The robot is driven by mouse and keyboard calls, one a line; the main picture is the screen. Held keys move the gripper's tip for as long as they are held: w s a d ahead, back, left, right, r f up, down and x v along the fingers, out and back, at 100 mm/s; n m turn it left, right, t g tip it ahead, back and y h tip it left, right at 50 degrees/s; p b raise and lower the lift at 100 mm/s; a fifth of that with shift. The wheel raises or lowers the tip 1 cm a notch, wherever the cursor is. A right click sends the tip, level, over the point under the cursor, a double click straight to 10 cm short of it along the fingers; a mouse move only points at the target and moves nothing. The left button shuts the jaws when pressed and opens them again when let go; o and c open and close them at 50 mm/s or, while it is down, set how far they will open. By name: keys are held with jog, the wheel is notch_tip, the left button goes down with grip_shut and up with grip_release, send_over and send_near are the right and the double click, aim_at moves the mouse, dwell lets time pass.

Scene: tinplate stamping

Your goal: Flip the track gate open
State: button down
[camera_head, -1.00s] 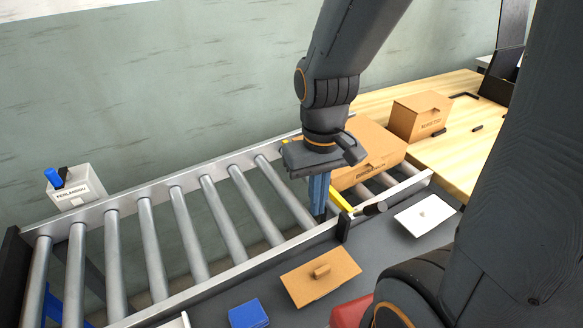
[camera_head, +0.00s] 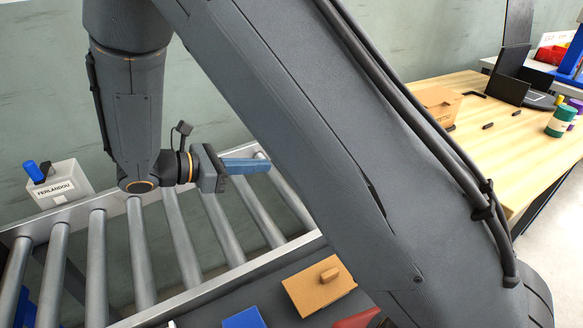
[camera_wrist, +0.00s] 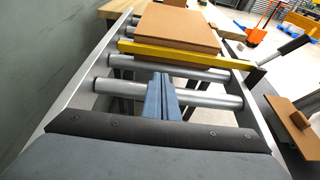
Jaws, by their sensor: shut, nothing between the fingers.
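The track gate is a yellow bar (camera_wrist: 180,56) lying across the roller track in the wrist view, with a black handle (camera_wrist: 292,46) at its right end. My arm hides the gate in the head view. My gripper (camera_head: 268,164) is level above the rollers, pointing right in the head view. Its blue fingers (camera_wrist: 162,85) are shut together and empty. In the wrist view they point along the track towards the gate. They appear apart from the bar and to the left of the handle.
A brown cardboard box (camera_wrist: 178,25) sits on the track just beyond the gate. Metal side rails (camera_wrist: 78,98) edge the rollers. A tan plate with a knob (camera_head: 318,287) and a blue block (camera_head: 243,318) lie beside the track. A wooden table (camera_head: 500,130) stands right. A wall runs behind.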

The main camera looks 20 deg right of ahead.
jog(key=shift+d, duration=0.1)
jog(key=x, duration=1)
jog(key=shift+p, duration=0.3)
jog(key=shift+s, duration=0.1)
